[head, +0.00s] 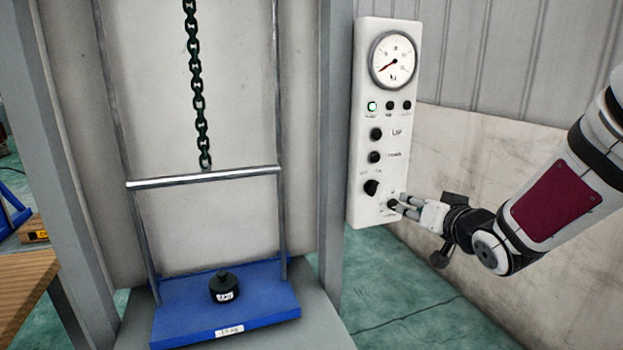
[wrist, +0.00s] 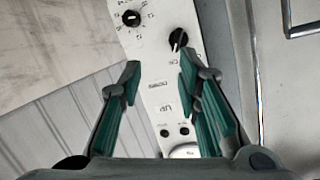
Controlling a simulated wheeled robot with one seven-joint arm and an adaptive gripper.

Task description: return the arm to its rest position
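My arm reaches in from the right in the head view. My gripper (head: 404,207) is at the lower end of a white control panel (head: 361,140), close to its lowest knob (head: 392,203). I cannot tell whether it touches the panel. In the wrist view, my gripper (wrist: 160,75) has its two green-padded fingers apart, with nothing between them but the panel behind. A black selector knob (wrist: 178,39) shows by the right fingertip, and the lowest knob (wrist: 130,18) lies beyond the left fingertip.
The panel has a round gauge (head: 394,60), a lit green lamp (head: 372,106) and UP and DOWN buttons. A blue platform (head: 180,325) carries a black weight (head: 224,287) below a hanging chain (head: 198,100). A grey post (head: 334,150) stands left of the panel. Floor at lower right is clear.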

